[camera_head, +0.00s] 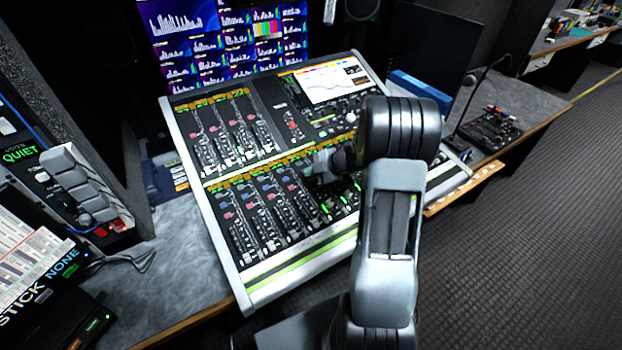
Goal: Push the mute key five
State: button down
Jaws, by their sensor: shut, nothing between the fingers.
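The mixing console (300,258) stands tilted on the desk, with an upper and a lower bank of channel strips carrying faders and small coloured keys. Red and blue keys show on several lower strips (262,205), and green-lit keys show near my gripper. My gripper (322,167) is shut and empty, over the middle of the console near the top of the lower bank. I cannot tell whether it touches the panel. Mute key five cannot be singled out; the keys are too small to read, and my gripper and arm hide part of the lower bank.
A bank of monitors (228,42) stands behind the console. A panel with grey levers (78,180) is at the left. A small control box (490,130) with a gooseneck microphone sits at the right. My arm covers the console's right side. Open floor (540,230) lies at the right.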

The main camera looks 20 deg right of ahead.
aim_at(313, 185)
jog(key=shift+f, duration=0.1)
jog(key=shift+f, duration=0.3)
jog(key=shift+w+f, duration=0.1)
jog(key=shift+f, duration=0.35)
dwell(0.7)
jog(key=shift+r, duration=0.15)
jog(key=shift+r+p, duration=0.8)
jog(key=shift+p, duration=0.05)
notch_tip(313, 185, up, 6)
jog(key=s+p, duration=0.1)
jog(key=p, duration=0.5)
jog(key=shift+f, duration=0.1)
dwell(0.3)
